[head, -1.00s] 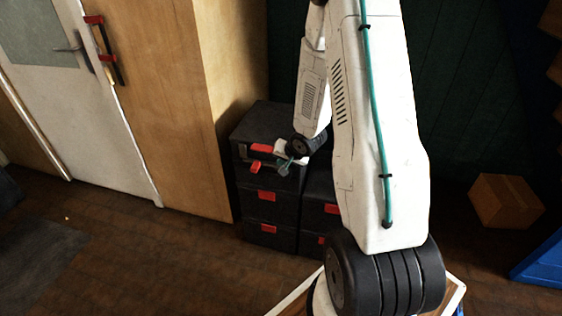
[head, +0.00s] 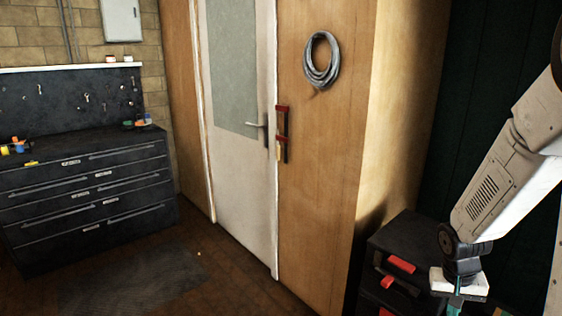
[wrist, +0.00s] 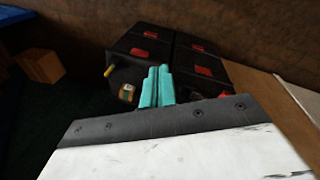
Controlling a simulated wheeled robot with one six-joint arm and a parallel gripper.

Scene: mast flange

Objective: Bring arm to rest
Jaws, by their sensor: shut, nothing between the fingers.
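My arm comes in at the right edge of the head view and hangs down. My gripper (head: 455,304) is at its lower end, in front of the dark stacked cases, partly cut off by the bottom edge of the picture. In the wrist view my gripper's two teal fingers (wrist: 157,87) lie side by side, closed together. Nothing shows between them.
Dark cases with red latches (head: 376,262) stand below and beside my gripper; they also show in the wrist view (wrist: 147,44). A cardboard box (wrist: 40,65) is at left there. A door (head: 240,130), tool cabinet (head: 90,205) and coiled hose (head: 321,60) are farther left. Open floor lies before the cabinet.

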